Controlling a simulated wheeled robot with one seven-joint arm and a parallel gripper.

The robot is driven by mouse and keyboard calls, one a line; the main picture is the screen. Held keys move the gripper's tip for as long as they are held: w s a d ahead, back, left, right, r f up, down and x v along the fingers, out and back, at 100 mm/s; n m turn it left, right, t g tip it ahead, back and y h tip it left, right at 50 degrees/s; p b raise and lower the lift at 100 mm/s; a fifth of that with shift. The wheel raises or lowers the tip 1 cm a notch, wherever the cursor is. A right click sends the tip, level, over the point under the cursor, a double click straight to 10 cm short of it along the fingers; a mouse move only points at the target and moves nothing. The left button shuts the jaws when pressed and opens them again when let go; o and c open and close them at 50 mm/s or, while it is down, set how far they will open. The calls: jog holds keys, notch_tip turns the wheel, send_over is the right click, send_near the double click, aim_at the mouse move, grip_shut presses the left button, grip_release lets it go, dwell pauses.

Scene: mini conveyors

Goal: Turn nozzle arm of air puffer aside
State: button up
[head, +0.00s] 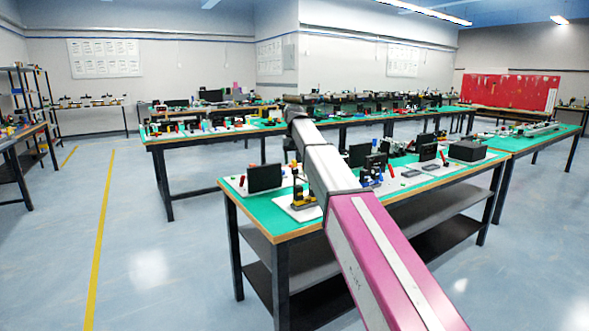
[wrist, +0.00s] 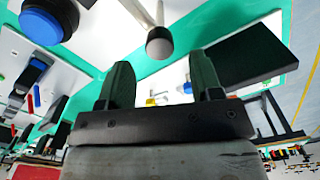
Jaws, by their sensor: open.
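In the wrist view a thin pale rod with a dark rounded end (wrist: 160,43) comes in from the top; it looks like the nozzle arm of the air puffer. My gripper (wrist: 163,75) is open, with its two dark fingers apart and pointing toward the rod. The rounded end shows beyond and between the fingertips, with nothing visibly held. Whether a finger touches the rod I cannot tell. The rest of the puffer is not clear. In the head view my arm crosses the near table and my gripper is not clearly visible.
In the wrist view a black panel (wrist: 237,55) stands right by the right finger. A blue button on a dark housing (wrist: 47,20) is at upper left. In the head view the green-topped table (head: 262,220) carries several small devices, including a yellow-and-black one (head: 300,198).

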jog(key=shift+f, duration=1.85)
grip_shut()
